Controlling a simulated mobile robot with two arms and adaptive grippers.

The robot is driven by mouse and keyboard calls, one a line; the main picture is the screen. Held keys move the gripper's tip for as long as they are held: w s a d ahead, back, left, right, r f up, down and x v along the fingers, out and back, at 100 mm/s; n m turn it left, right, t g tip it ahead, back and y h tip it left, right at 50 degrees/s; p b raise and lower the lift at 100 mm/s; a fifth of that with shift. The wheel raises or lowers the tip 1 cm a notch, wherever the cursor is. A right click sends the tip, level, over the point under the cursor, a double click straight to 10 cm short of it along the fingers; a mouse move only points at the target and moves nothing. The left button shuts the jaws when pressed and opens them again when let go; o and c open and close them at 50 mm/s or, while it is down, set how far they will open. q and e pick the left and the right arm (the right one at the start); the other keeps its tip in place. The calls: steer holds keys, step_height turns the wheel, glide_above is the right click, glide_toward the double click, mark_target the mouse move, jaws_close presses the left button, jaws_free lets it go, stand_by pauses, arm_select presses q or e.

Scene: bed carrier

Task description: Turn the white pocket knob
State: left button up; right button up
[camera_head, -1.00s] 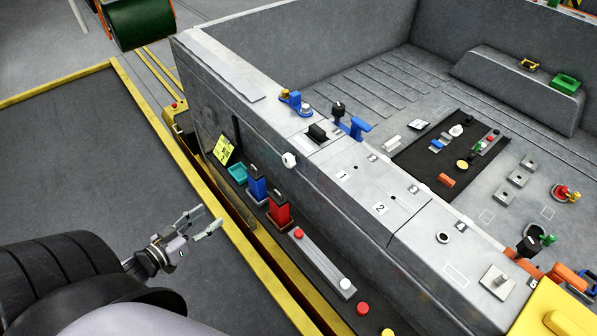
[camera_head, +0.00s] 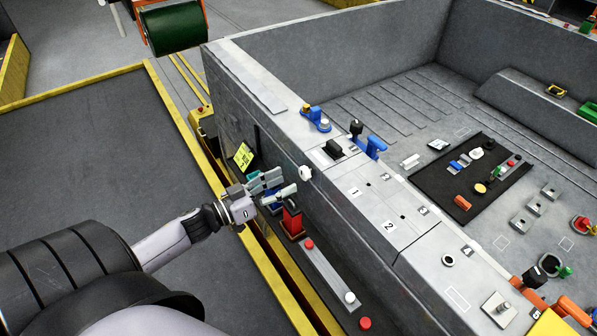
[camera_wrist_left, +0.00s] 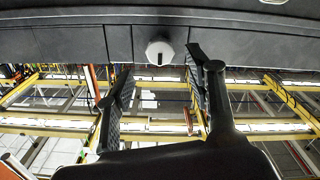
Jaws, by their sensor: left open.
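The white pocket knob (camera_head: 305,173) sticks out of the grey side wall of the bed, just below its top edge. In the left wrist view the knob (camera_wrist_left: 160,52) is a pale, many-sided cap with a dark slot, and it shows between the fingertips. My left gripper (camera_head: 281,184) is open and empty, just left of the knob in the head view. Its two dark fingers (camera_wrist_left: 160,70) also show in the left wrist view, one on each side of the knob. I cannot tell whether a finger touches it. My right gripper is not in view.
A red bin (camera_head: 292,222) stands below the knob, with a blue bin partly hidden behind my gripper. A yellow note (camera_head: 243,155) is on the wall. A grey strip with a red button (camera_head: 309,244) runs along the ledge. The dark floor (camera_head: 90,150) at left is clear.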

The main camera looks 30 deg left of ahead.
mark_target(302, 174)
arm_select(q)
steer(key=p+x, duration=0.1)
steer(key=x, duration=0.4)
steer(key=shift+w+d, duration=0.1)
steer(key=shift+w, duration=0.25)
steer(key=c, duration=1.2)
steer(key=shift+o, duration=0.2)
